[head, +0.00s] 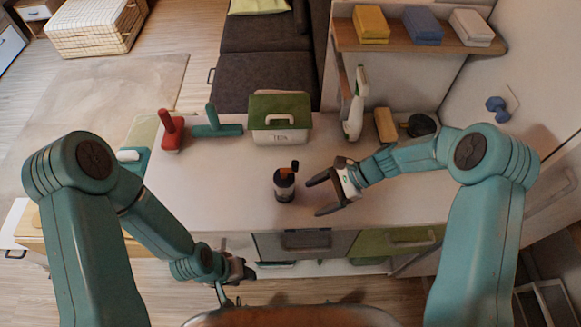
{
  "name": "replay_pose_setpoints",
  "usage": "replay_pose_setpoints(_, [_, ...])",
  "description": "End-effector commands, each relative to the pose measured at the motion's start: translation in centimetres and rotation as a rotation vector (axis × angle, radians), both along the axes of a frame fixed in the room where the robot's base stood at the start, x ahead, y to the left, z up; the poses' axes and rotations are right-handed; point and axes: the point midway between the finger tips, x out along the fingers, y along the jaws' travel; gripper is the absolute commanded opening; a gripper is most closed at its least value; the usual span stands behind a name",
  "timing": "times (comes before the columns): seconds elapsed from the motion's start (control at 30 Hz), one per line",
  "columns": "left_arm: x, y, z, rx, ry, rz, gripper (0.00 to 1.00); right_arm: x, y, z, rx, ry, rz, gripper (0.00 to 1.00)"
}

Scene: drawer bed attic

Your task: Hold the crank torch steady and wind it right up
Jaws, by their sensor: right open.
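What looks like the crank torch (284,188) stands upright on the white counter (228,188). It is a dark cylinder with an orange piece and a dark knob on top. My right gripper (313,198) is open and empty just to the right of the torch. Its two dark fingers point left towards the torch, with a small gap between them and it. My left gripper (240,277) is low, at or in front of the counter's front edge, apart from the torch. Its fingers are small and dark, so I cannot tell how they stand.
Behind the torch stand a white-and-green box (280,122), a white spray bottle (356,105), a red tool (171,132) and a teal tool (217,127). A shelf (394,46) holds folded cloths at the back right. The counter left of the torch is clear.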

Motion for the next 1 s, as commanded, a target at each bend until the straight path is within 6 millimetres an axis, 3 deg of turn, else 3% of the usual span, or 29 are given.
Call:
replay_pose_setpoints(0.1, [0.0,0.0,0.0,0.0,0.0,0.0,0.43,2.7,-0.4,1.3,0.097,0.068,-0.137,0.81])
replay_pose_setpoints(0.23, [0.0,0.0,0.0,0.0,0.0,0.0,0.43,4.0,-0.5,2.0,0.147,0.099,-0.197,0.81])
replay_pose_setpoints(0.37, [0.0,0.0,0.0,0.0,0.0,0.0,0.43,4.2,0.3,1.8,0.157,0.105,-0.205,0.81])
replay_pose_setpoints(0.8, [0.0,0.0,0.0,0.0,0.0,0.0,0.43,4.1,6.2,-1.5,0.153,0.103,-0.202,0.81])
replay_pose_setpoints(1.0, [0.0,0.0,0.0,0.0,0.0,0.0,0.43,4.1,7.7,-2.3,0.153,0.102,-0.203,0.81])
